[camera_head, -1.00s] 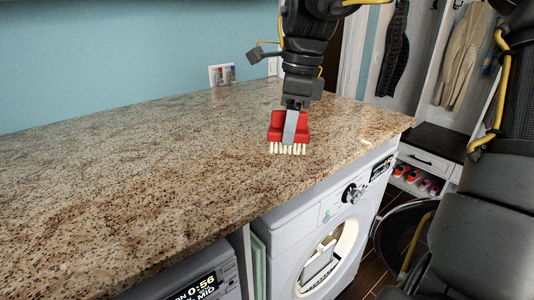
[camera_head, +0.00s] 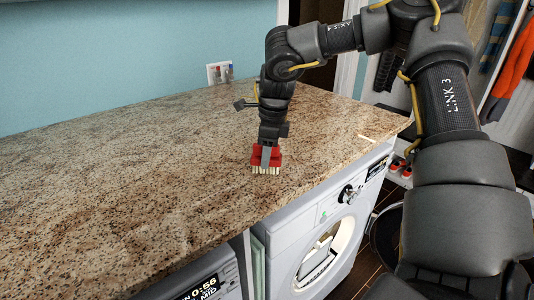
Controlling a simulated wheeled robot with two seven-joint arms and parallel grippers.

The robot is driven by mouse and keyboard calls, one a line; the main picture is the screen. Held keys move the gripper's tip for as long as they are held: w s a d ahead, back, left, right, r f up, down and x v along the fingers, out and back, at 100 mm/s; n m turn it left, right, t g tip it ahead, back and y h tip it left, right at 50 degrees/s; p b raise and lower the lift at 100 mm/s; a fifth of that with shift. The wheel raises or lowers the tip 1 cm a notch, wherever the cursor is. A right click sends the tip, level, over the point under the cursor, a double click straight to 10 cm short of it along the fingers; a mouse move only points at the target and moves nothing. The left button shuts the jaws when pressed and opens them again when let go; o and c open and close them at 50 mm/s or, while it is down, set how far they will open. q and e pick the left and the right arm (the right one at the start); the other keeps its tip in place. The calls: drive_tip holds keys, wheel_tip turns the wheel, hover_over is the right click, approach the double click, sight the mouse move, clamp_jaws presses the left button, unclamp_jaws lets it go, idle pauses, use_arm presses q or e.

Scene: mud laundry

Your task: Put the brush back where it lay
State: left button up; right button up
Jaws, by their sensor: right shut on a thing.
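The brush (camera_head: 274,159) has a red body and pale bristles that point down. My right gripper (camera_head: 265,155) is shut on it from above. The brush is upright at the granite countertop (camera_head: 140,160), a little in from the front edge, above the front-loading washer. The bristle tips appear at or very close to the counter surface; I cannot tell whether they touch. My left gripper is not in view.
A white washer (camera_head: 325,235) with a round door stands below the counter edge. Shoes and hanging clothes are at the right.

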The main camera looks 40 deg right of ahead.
drive_tip(key=shift+d+f, duration=0.1)
drive_tip(key=shift+f, duration=0.4)
drive_tip(key=o, duration=0.9)
